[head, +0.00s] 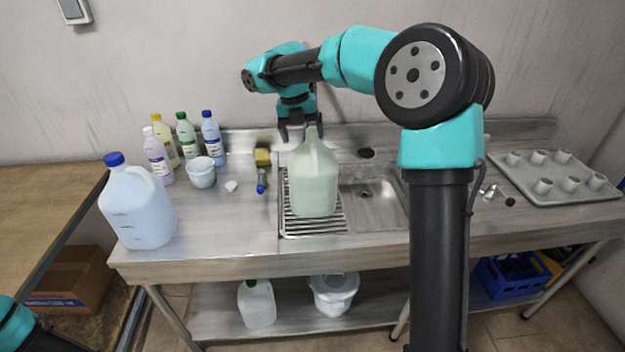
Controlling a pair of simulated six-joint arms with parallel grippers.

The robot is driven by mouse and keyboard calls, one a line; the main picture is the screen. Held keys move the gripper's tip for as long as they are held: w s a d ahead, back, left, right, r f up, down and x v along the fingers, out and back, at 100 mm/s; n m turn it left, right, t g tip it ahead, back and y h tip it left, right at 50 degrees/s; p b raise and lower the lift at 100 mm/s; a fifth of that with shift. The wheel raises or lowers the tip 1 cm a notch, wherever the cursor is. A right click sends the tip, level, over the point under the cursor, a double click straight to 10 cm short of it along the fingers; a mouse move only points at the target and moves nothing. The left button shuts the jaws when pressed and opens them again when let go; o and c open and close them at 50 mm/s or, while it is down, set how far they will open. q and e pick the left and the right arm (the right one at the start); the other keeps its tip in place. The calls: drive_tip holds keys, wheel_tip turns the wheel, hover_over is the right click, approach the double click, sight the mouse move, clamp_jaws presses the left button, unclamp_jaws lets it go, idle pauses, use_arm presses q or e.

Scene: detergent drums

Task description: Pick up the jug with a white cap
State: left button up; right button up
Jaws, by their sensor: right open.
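A large pale green jug (314,182) stands upright on the wire rack at the sink. Its top is partly covered by my right gripper, and the cap's colour is hard to make out. My right gripper (298,136) is open and points down at the jug's top, slightly left of it; I cannot tell whether it touches. Another jug (138,208), with a blue cap (114,159), stands at the left end of the steel counter. A small part of my left arm shows at the bottom left; its gripper is out of view.
Several small bottles (187,136) and a white tub (201,172) stand at the back left. A sponge (262,156) and a blue-handled brush (261,182) lie left of the rack (287,226). A tray of cups (530,186) is at right. A jug (257,305) and bucket (333,294) are below.

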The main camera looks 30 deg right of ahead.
sight(309, 167)
drive_tip(key=shift+s+d+f, duration=0.1)
drive_tip(key=shift+d+f, duration=0.05)
drive_tip(key=shift+f, duration=0.9)
drive_tip(key=shift+f, duration=0.1)
drive_tip(key=shift+s+d+f, duration=0.1)
drive_tip(key=shift+d+f, duration=0.05)
drive_tip(key=shift+f, duration=0.7)
drive_tip(key=shift+s+d+f, duration=0.1)
drive_tip(key=shift+d+f, duration=0.1)
drive_tip(key=shift+f, duration=0.6)
drive_tip(key=shift+s+d+f, duration=0.1)
drive_tip(key=shift+d+f, duration=0.05)
drive_tip(key=shift+f, duration=0.7)
drive_tip(key=shift+c, duration=0.3)
clamp_jaws()
